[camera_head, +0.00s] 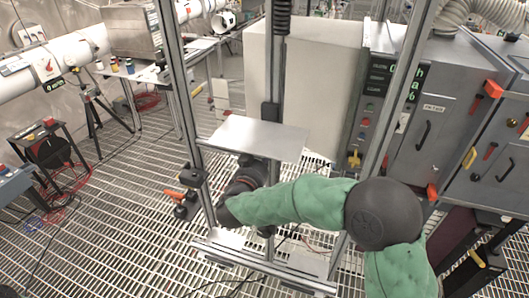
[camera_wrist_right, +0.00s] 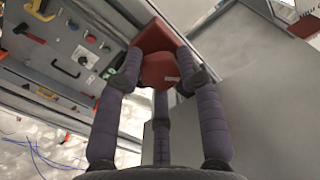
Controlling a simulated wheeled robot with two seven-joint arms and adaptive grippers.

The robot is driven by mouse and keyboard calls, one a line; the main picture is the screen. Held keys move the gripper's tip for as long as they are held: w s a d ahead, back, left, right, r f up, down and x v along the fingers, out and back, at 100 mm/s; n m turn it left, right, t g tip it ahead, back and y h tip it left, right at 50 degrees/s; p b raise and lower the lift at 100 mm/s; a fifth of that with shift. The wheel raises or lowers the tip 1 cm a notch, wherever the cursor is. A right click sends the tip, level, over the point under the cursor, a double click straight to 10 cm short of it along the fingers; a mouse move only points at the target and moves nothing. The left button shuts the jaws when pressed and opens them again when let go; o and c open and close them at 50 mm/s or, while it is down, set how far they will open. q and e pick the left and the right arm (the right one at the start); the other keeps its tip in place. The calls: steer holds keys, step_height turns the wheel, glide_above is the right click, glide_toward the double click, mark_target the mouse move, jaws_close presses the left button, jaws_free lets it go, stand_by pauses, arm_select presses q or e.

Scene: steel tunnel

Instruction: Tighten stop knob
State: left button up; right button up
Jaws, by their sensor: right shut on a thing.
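A red, block-shaped knob (camera_wrist_right: 156,66) shows in the right wrist view, between the fingers of my right gripper (camera_wrist_right: 163,84). The gripper is shut on it, with dark fingers on both sides and one in the middle. In the head view my right gripper (camera_head: 250,174) reaches up under the flat metal plate (camera_head: 258,138) inside the upright frame. Its fingertips and the red knob are hidden there by the plate. I cannot tell how tight the knob is. My left gripper is not in view.
Metal uprights (camera_head: 177,95) stand on both sides of the right arm. An orange handle (camera_head: 174,194) juts from the left upright. The grated floor at left is partly clear.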

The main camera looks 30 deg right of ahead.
steer(key=shift+m+b, duration=2.5)
steer(key=shift+m, duration=1.6)
steer(key=shift+s, duration=0.1)
steer(key=o, duration=1.1)
steer(key=shift+d, duration=0.15)
steer(key=shift+o, duration=0.2)
